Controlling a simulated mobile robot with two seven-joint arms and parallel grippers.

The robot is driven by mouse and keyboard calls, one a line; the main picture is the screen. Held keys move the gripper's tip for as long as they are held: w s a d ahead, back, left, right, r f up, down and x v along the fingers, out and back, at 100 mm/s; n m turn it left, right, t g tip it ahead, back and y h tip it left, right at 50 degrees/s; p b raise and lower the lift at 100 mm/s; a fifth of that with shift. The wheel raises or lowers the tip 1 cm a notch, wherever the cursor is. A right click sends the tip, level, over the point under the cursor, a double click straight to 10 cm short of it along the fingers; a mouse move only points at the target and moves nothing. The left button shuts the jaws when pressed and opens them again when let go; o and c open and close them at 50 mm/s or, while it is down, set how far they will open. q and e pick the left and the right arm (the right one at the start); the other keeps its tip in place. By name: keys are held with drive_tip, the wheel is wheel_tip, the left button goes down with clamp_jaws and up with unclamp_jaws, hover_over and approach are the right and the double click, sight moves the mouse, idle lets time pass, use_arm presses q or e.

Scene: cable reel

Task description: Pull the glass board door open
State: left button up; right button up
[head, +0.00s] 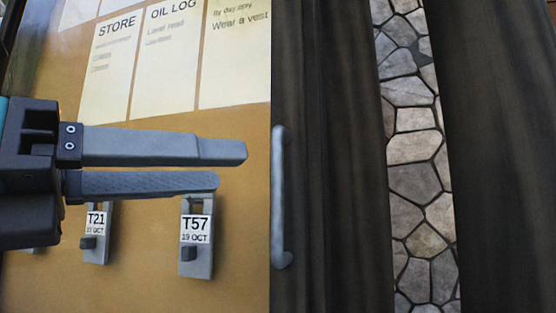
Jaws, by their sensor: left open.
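The board door (240,155) fills the left of the head view, with papers and tags showing behind its face; I cannot make out the glass itself. A grey vertical bar handle (279,200) stands along the door's right edge. My left gripper (232,167) comes in from the left, its two long grey fingers pointing right. It is open with a narrow gap and nothing between the fingers. In the picture its fingertips end a little left of the handle's upper part, apart from it. My right gripper is not in view.
Printed sheets (165,60) show at the top of the board. Grey tag holders, one marked T57 (196,235) and one marked T21 (97,235), show below my fingers. Dark wood (330,150) lies right of the handle, then a strip of stone wall (415,185).

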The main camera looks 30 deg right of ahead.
sight(274, 157)
use_arm(q)
drive_tip(key=w+d+r+t+y+p, duration=0.1)
drive_tip(key=w+d+t, duration=0.1)
drive_tip(key=d, duration=0.2)
drive_tip(key=w+d+r+n+t+y+p, duration=0.1)
drive_tip(key=w+d+t, duration=0.2)
drive_tip(key=d, duration=0.1)
drive_tip(key=w+d+r+t+y+p, duration=0.1)
drive_tip(key=w+d+t, duration=0.1)
drive_tip(key=d, duration=0.2)
drive_tip(key=shift+w+r+t+y, duration=0.15)
drive_tip(key=shift+w+t+y, duration=0.1)
drive_tip(key=shift+t+y, duration=0.05)
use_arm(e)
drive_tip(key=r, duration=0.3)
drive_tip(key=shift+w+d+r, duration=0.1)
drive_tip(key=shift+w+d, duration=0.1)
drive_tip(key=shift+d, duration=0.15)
use_arm(q)
drive_tip(key=shift+c, duration=0.4)
clamp_jaws()
idle(0.4)
